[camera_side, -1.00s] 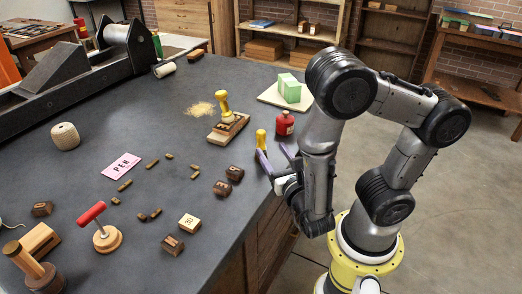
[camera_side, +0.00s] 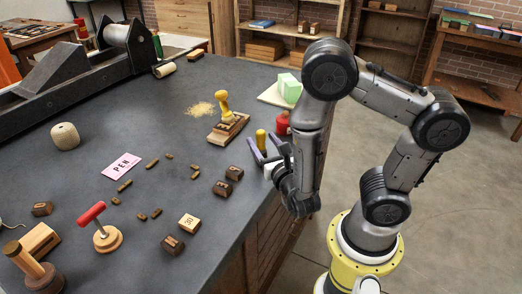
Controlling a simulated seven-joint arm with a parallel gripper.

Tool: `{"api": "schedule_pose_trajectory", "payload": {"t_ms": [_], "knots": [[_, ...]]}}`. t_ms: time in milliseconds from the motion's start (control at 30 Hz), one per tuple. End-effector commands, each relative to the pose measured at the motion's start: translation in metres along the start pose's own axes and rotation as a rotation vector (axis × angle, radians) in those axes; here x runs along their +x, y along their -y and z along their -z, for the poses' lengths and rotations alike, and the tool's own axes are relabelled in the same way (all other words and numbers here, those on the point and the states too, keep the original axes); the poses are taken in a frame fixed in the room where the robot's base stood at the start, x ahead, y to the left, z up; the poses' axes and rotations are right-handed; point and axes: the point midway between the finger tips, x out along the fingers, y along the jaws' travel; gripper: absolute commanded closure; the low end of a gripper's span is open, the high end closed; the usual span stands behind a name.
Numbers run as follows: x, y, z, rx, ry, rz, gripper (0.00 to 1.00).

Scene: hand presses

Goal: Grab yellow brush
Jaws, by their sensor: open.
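A small upright yellow handle (camera_side: 261,137), which looks like the yellow brush, stands near the right edge of the dark table; its lower part is hard to make out. My gripper (camera_side: 261,147) is low at the table edge with its two purple fingers open. In the picture the yellow handle shows between the fingertips; I cannot tell whether they touch it. Another yellow-handled tool (camera_side: 222,103) stands upright on a wooden block farther back left.
Dark wooden stamp blocks (camera_side: 222,188) lie to the front left.

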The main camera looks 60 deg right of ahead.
Motion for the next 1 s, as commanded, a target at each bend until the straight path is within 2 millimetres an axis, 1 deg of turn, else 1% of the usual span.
{"api": "schedule_pose_trajectory", "payload": {"t_ms": [100,200,500,533,667,700,767,800,867,900,1000], "knots": [[0.011,0.001,0.000,0.000,-0.001,0.005,0.35],[0.017,0.001,0.000,0.000,0.000,0.002,0.35],[0.019,0.000,0.000,-0.001,0.000,-0.001,0.35],[0.019,0.000,0.000,-0.001,0.000,-0.001,0.37],[0.019,0.000,0.000,-0.001,0.000,-0.001,0.60],[0.019,0.000,0.000,-0.001,0.000,-0.001,0.67],[0.019,0.000,0.000,-0.001,0.000,-0.001,0.78],[0.019,0.000,0.000,-0.001,0.000,-0.001,0.85],[0.019,0.000,0.000,-0.001,0.000,-0.001,0.96],[0.019,0.000,0.000,-0.001,0.000,-0.001,1.00],[0.019,0.000,0.000,-0.001,0.000,-0.001,1.00]]}}
